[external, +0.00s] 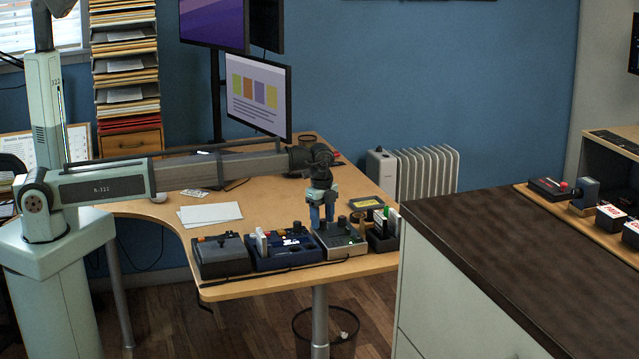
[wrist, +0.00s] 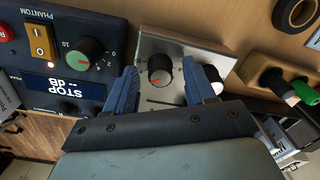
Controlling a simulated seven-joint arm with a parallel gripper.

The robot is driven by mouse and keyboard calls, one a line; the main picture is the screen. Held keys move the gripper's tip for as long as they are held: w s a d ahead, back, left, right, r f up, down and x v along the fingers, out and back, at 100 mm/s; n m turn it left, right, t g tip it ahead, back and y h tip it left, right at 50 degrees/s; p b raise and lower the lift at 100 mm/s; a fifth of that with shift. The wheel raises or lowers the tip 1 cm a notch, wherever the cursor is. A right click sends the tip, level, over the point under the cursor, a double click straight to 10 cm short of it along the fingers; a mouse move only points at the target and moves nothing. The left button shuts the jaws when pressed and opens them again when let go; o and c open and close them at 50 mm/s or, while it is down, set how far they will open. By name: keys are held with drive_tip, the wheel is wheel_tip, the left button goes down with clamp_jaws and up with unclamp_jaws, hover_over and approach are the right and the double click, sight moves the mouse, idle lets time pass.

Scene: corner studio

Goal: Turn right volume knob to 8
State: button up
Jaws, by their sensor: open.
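In the wrist view, a dark knob with a pale cap and a reddish pointer mark (wrist: 159,71) stands on a silver panel (wrist: 152,47). My gripper (wrist: 160,64) is open, with one blue finger on each side of this knob; I cannot tell whether they touch it. A second pale-capped knob (wrist: 199,47) shows beside the right finger. I cannot tell which is the right volume knob, and no scale is readable around them. In the external view, my gripper (external: 322,219) points down over the left part of the silver device (external: 342,243).
A dark unit with a green-capped knob (wrist: 85,51) and a "STOP" display (wrist: 62,87) sits left of the panel. A wooden holder (wrist: 258,67) with a green item (wrist: 303,91) is at right. A dark-topped counter (external: 510,240) stands right of the desk (external: 275,178).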

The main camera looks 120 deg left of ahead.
sight(322, 220)
drive_tip(key=shift+r, duration=0.15)
wheel_tip(322, 220, up, 14)
drive_tip(key=shift+d+f, duration=0.15)
drive_tip(key=shift+f, duration=0.05)
idle(0.4)
idle(0.3)
